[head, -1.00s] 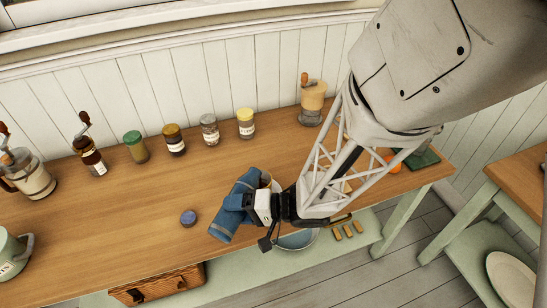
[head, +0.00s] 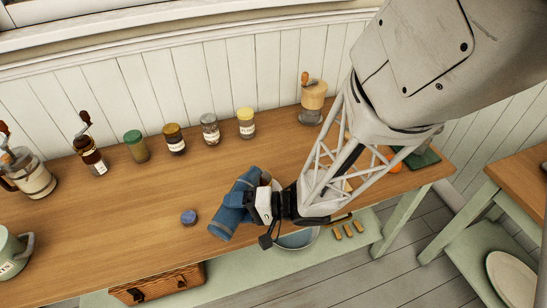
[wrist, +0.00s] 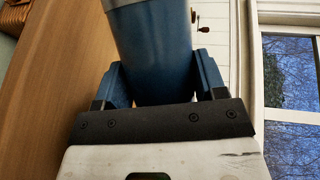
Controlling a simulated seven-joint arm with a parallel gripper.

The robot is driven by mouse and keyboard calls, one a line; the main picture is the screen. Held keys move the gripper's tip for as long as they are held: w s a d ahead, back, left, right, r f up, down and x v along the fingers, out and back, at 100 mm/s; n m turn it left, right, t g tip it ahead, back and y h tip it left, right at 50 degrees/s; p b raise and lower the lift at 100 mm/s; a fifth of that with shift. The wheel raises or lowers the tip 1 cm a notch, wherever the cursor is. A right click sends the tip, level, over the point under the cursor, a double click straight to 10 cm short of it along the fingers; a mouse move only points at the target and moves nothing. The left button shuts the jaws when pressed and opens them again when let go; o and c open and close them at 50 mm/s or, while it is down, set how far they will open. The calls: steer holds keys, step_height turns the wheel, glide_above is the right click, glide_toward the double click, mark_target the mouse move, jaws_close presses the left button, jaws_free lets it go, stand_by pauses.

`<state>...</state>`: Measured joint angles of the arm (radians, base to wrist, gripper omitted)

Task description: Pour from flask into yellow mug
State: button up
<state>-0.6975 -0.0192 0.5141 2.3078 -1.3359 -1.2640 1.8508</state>
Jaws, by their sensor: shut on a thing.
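The blue flask (head: 226,222) is held tilted over the front part of the wooden table. In the wrist view the flask (wrist: 152,45) fills the space between the two blue fingers, with a pale rim at its far end. My gripper (head: 240,201) is shut on the flask; it also shows in the wrist view (wrist: 162,85). No liquid is visible.
A small blue round piece (head: 189,217) lies left of the flask. Several jars, including a yellow-lidded one (head: 246,123), and a wooden grinder (head: 312,103) line the back. A green-lidded jar (head: 137,146) stands further left. The tabletop's left middle is clear.

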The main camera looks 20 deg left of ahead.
stand_by(0.5)
steer(key=shift+s+f+n+t+h, duration=0.2)
steer(key=shift+f+n, duration=0.2)
steer(key=shift+f, duration=0.2)
steer(key=shift+s+f+n+t+h, duration=0.1)
steer(key=shift+s+f+n+t, duration=0.1)
steer(key=shift+f+n, duration=0.3)
steer(key=shift+w+f+n+t, duration=0.2)
steer(key=shift+f+n+t, duration=0.2)
steer(key=shift+f+n, duration=0.15)
steer(key=shift+w+r, duration=0.15)
